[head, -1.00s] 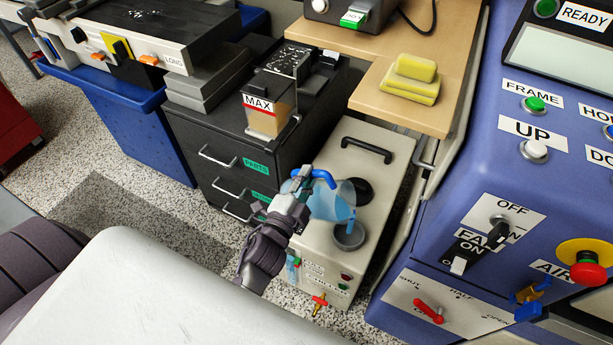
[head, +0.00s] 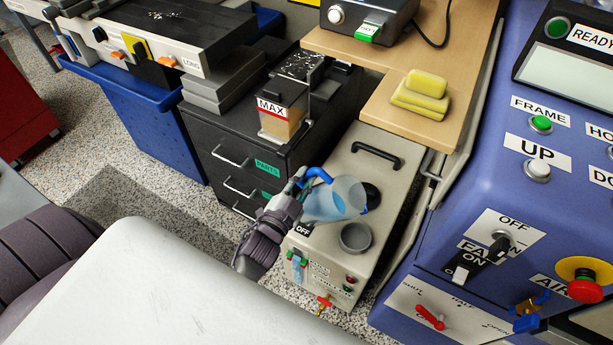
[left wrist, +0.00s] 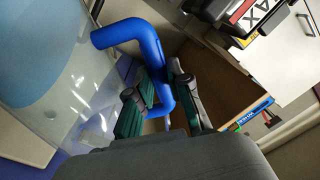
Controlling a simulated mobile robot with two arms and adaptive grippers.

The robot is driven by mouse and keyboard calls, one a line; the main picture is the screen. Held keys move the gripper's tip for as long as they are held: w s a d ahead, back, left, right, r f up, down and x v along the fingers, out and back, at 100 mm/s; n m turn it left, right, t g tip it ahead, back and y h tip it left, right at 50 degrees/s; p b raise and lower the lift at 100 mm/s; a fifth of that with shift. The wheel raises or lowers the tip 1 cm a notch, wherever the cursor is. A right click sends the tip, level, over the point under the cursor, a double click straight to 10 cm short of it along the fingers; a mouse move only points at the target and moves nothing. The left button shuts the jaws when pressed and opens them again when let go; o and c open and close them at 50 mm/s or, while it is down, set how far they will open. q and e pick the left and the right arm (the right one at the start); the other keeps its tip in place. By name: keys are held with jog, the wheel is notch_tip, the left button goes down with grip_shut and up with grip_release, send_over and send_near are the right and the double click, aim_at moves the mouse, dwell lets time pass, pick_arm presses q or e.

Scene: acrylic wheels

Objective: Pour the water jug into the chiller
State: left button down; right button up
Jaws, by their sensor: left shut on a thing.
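The water jug (head: 340,198) is translucent, with bluish water inside and a blue handle (head: 318,174). It is tilted, held above the top of the chiller (head: 330,238), a beige box with a black carry handle. The chiller's round grey filler opening (head: 356,237) lies just below and right of the jug, uncovered by it in the head view. My left gripper (head: 298,186) is shut on the jug's handle. In the left wrist view my left gripper's fingers (left wrist: 160,102) lie on both sides of the blue handle (left wrist: 130,34), with the clear jug wall (left wrist: 45,70) at left. My right gripper is not in view.
A black cap (head: 371,194) sits on the chiller behind the jug. A dark drawer cabinet (head: 225,140) with a container marked MAX (head: 281,118) stands left. A wooden shelf (head: 375,95) with yellow sponges (head: 421,92) is behind. A blue machine panel (head: 480,190) closes in the right side.

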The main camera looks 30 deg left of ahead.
pick_arm(q)
jog(key=n, duration=0.1)
jog(key=a+f+n, duration=0.1)
jog(key=shift+f+n, duration=0.1)
jog(key=shift+n, duration=0.3)
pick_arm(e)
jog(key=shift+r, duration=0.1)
pick_arm(q)
jog(key=shift+d+f, duration=0.1)
jog(key=shift+f, duration=0.3)
jog(key=f+n, duration=0.1)
jog(key=f+n+b, duration=0.1)
jog(key=f+n, duration=0.1)
jog(key=shift+d+f+n+b, duration=0.15)
jog(key=shift+d+n+b, duration=0.15)
jog(key=shift+b, duration=0.1)
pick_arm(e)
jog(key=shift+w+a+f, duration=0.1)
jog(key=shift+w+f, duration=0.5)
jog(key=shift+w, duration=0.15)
